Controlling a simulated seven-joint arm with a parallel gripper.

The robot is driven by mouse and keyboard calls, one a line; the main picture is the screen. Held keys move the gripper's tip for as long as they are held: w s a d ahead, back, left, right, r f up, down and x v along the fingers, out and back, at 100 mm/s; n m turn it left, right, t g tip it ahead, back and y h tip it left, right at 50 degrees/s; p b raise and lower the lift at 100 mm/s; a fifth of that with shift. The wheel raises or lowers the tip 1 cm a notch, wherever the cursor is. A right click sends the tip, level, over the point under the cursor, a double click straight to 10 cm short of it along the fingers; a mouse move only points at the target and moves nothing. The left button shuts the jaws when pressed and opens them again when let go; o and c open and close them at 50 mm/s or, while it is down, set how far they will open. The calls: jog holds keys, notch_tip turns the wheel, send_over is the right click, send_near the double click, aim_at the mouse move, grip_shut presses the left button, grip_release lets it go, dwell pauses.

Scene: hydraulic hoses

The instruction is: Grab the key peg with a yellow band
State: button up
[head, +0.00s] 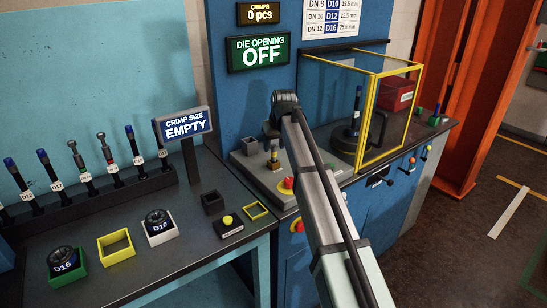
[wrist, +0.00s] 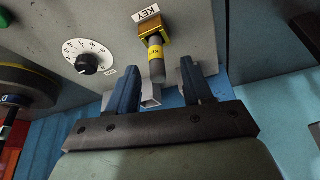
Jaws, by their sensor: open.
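The key peg (wrist: 157,58) has a yellow band and stands in a brass holder (wrist: 153,27) beside a KEY label in the wrist view. In the head view the key peg (head: 274,156) stands on the grey machine top, below my gripper (head: 270,130). In the wrist view my gripper (wrist: 158,72) is open, with one blue finger on each side of the peg's near end in the picture. I see a gap on both sides, and the fingers do not touch the peg. How deep the peg sits between them is unclear.
A numbered dial (wrist: 90,57) and a small grey square cup (wrist: 151,95) are near the peg. A red button (head: 288,183) is in front of it. A yellow-framed guard (head: 372,110) stands to the right. A rack of hoses (head: 90,190) is on the left bench.

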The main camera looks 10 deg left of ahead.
aim_at(273, 151)
jog(key=shift+w+x, duration=0.2)
jog(key=shift+x, duration=1.1)
jog(key=shift+w+x, duration=0.15)
jog(key=shift+x, duration=1.15)
jog(key=shift+r, duration=0.15)
grip_shut()
